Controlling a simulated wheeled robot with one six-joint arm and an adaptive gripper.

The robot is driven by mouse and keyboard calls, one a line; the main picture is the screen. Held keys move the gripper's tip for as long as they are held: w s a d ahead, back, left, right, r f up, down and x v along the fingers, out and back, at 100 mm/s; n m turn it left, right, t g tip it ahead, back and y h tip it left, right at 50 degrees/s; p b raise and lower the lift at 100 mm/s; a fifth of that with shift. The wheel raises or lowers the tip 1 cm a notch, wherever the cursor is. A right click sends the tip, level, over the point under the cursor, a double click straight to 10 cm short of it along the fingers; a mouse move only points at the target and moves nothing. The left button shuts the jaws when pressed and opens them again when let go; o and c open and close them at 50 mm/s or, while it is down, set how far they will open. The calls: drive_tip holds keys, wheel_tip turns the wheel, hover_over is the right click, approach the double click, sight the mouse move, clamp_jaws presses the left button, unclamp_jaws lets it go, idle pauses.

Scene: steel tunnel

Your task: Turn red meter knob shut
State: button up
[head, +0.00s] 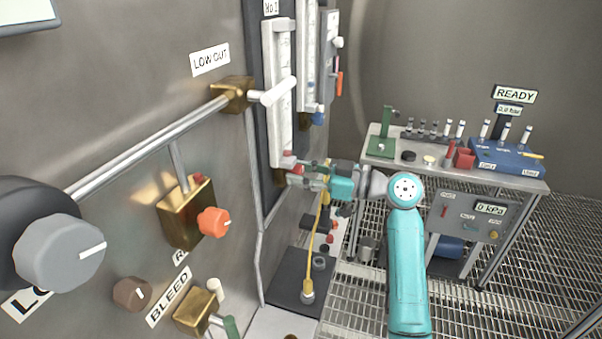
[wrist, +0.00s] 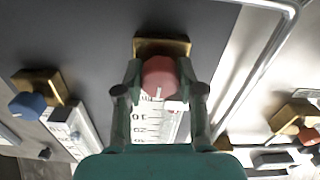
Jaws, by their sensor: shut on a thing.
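The red meter knob (wrist: 159,76) sits on a brass block (wrist: 162,46) at the end of a scaled flow meter tube, with a pale pointer line on its face. My gripper (wrist: 160,82) has one finger on each side of the knob and is shut on it. In the head view, my gripper (head: 298,174) reaches left to the foot of the white flow meter (head: 280,90) on the dark panel. There its fingers mostly hide the red knob.
A second meter with a blue knob (wrist: 27,105) stands beside it. An orange knob (head: 213,222) on a brass valve and a pipe (head: 150,150) are on the wall to the left. A bench (head: 520,180) with vials stands at the right, above a grating floor.

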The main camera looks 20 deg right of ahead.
drive_tip(key=shift+n, duration=0.5)
drive_tip(key=o, duration=1.2)
drive_tip(key=shift+c, duration=0.2)
drive_tip(key=v, duration=1.2)
